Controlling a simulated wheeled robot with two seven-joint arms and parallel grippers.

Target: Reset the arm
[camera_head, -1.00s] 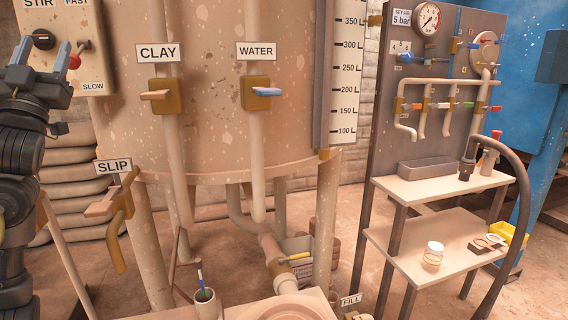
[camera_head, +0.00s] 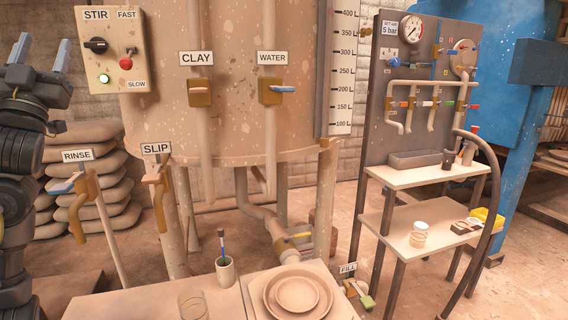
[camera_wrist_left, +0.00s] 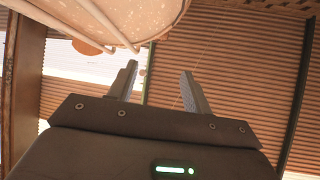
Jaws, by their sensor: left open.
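My left gripper (camera_head: 42,58) is raised at the left edge of the head view, with its fingers pointing up. It is open and empty, left of the STIR control box (camera_head: 111,50). In the left wrist view its two fingers (camera_wrist_left: 160,85) stand apart with nothing between them. Beyond them are a corrugated roof and the rim of a large round vessel. My right gripper is not in view.
The tank (camera_head: 240,110) carries CLAY, WATER and SLIP valves. A RINSE valve (camera_head: 85,188) stands near my left arm. A bench with a brush cup (camera_head: 225,275) and stacked plates (camera_head: 297,292) lies in front. A gauge panel and shelves (camera_head: 440,178) stand right.

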